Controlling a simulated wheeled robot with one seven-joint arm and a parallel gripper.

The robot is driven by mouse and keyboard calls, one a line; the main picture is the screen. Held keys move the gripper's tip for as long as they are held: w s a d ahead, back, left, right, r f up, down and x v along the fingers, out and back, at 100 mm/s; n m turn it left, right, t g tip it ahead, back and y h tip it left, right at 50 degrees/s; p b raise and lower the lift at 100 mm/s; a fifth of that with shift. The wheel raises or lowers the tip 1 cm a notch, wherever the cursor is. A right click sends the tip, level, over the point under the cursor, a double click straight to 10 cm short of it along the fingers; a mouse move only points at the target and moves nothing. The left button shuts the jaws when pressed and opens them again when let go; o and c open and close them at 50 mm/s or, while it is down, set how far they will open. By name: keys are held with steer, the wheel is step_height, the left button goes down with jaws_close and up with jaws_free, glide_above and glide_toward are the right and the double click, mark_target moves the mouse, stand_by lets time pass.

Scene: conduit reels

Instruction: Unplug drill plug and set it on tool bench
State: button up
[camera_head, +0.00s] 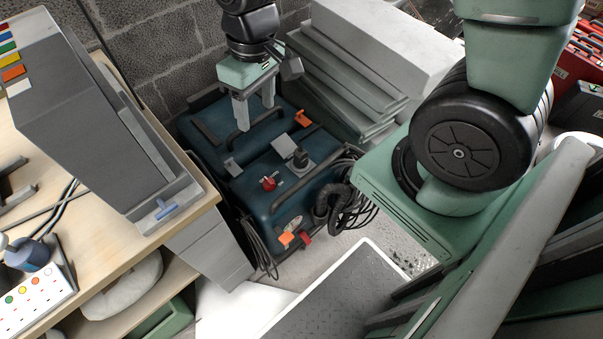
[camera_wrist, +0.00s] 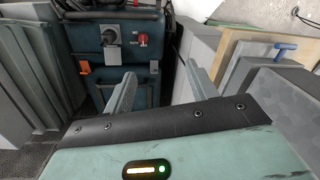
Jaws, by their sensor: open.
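A dark teal power unit (camera_head: 258,195) stands on the floor, with a grey socket plate (camera_head: 284,146) on it. A black plug (camera_head: 300,158), which looks like the drill plug, sits upright at this plate; it also shows in the wrist view (camera_wrist: 110,39). My gripper (camera_head: 256,116) is open and empty, fingers pointing down over the back of the unit, apart from the plug. In the wrist view my fingers (camera_wrist: 160,70) are spread, with the plug beyond and left of them. The wooden tool bench (camera_head: 110,82) is at the left.
A red knob (camera_head: 269,184) is beside the plug. Orange clips (camera_head: 303,118) and black cables (camera_head: 345,200) are on the unit. A large grey case (camera_head: 90,110) and a white power strip (camera_head: 38,297) occupy the bench. Grey slabs (camera_head: 345,85) are stacked behind right.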

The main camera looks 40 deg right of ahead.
steer(key=w+d+f+m+b, duration=0.15)
steer(key=d+f+b, duration=0.25)
steer(key=f, duration=0.4)
steer(key=w+d+f+m+b, duration=0.15)
steer(key=d+f+b, duration=0.25)
steer(key=f, duration=0.4)
steer(key=h+b, duration=0.1)
steer(key=b, duration=0.4)
glide_above(301, 157)
steer(key=w, duration=0.2)
steer(key=f, duration=0.5)
steer(key=d+f, duration=0.1)
steer(key=f, duration=0.2)
steer(key=shift+s+f, duration=0.25)
steer(key=shift+d, duration=0.15)
steer(key=shift+f, duration=0.15)
step_height(301, 157, down, 9)
steer(key=b, duration=0.7)
steer(key=shift+r+p, duration=0.2)
steer(key=shift+p, duration=0.25)
